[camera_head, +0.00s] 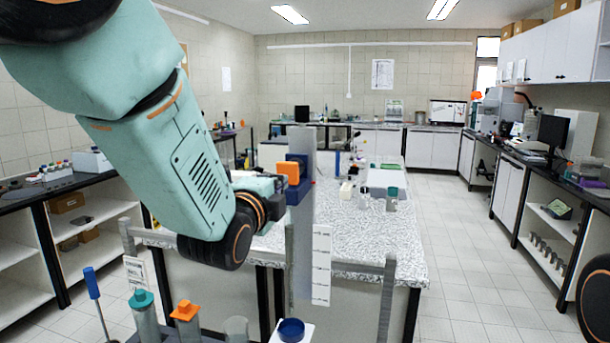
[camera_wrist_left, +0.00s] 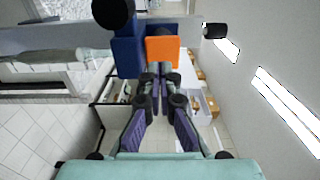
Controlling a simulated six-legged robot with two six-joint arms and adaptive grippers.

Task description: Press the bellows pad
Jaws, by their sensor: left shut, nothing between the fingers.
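An orange block (camera_head: 288,172) sits on a dark blue housing (camera_head: 299,190) fixed on an upright grey post (camera_head: 302,245). A dark blue round cap (camera_head: 291,330) on a white base shows at the bottom edge. I cannot tell for sure which of these is the bellows pad. My left gripper (camera_head: 279,187) is at the housing, close to the orange block. In the left wrist view its fingers (camera_wrist_left: 155,70) are together and empty, just at the edge of the orange block (camera_wrist_left: 162,50); whether they touch it I cannot tell. My right gripper is out of view.
A speckled worktop (camera_head: 375,235) with bottles lies behind the post. A teal-topped cylinder (camera_head: 143,308), an orange-topped one (camera_head: 186,318) and a blue-handled rod (camera_head: 92,284) stand at the lower left. White labelled panels (camera_head: 321,264) hang beside the post. The right-hand floor aisle is free.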

